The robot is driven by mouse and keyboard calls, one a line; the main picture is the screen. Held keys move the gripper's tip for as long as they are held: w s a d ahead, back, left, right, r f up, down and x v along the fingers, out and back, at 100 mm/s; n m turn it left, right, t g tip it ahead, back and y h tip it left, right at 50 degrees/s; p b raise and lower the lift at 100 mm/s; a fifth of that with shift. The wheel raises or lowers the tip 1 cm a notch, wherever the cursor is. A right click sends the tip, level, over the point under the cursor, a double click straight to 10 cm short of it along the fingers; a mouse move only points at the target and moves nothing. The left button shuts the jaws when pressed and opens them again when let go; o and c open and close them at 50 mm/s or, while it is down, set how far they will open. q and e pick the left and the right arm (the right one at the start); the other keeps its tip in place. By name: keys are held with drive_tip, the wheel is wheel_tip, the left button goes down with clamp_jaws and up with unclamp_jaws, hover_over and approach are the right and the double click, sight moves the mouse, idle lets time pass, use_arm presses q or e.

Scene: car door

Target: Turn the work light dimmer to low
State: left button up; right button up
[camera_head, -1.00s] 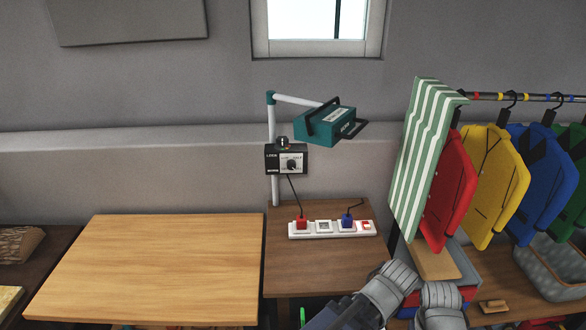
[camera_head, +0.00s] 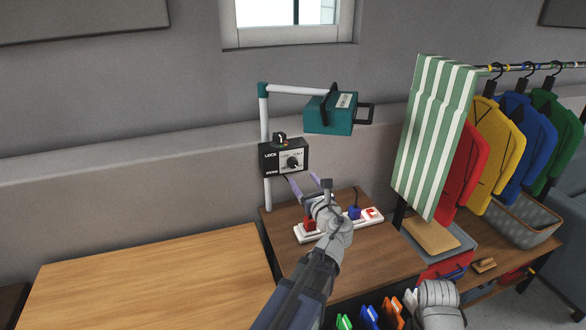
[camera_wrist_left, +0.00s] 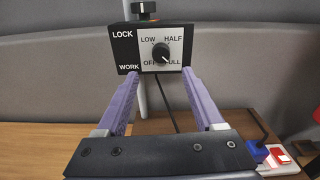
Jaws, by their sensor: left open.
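The dimmer box (camera_head: 270,160) is mounted on a white post, with a round black dimmer knob (camera_head: 293,163) on its pale face. In the left wrist view, the knob (camera_wrist_left: 161,54) is ringed by OFF, LOW, HALF and FULL; its white mark points to the lower right, at FULL. A small black lock knob (camera_head: 281,139) sits on top of the box. The teal work light (camera_head: 330,115) hangs from the post's arm. My left gripper (camera_head: 303,180) is open and empty, in front of and just below the dimmer box. Its purple fingers (camera_wrist_left: 160,78) point at the box, spread wider than the knob.
A white power strip (camera_head: 306,232) with red and blue plugs lies on the brown table below my left gripper. A striped cloth (camera_head: 432,138) and several coloured jackets hang at the right. The wooden top (camera_head: 150,285) at the left is clear.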

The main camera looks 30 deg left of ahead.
sight(294, 164)
use_arm(q)
drive_tip(key=shift+m, duration=0.4)
drive_tip(key=x, duration=0.8)
drive_tip(key=shift+w+r, duration=0.15)
drive_tip(key=shift+r, duration=0.15)
clamp_jaws()
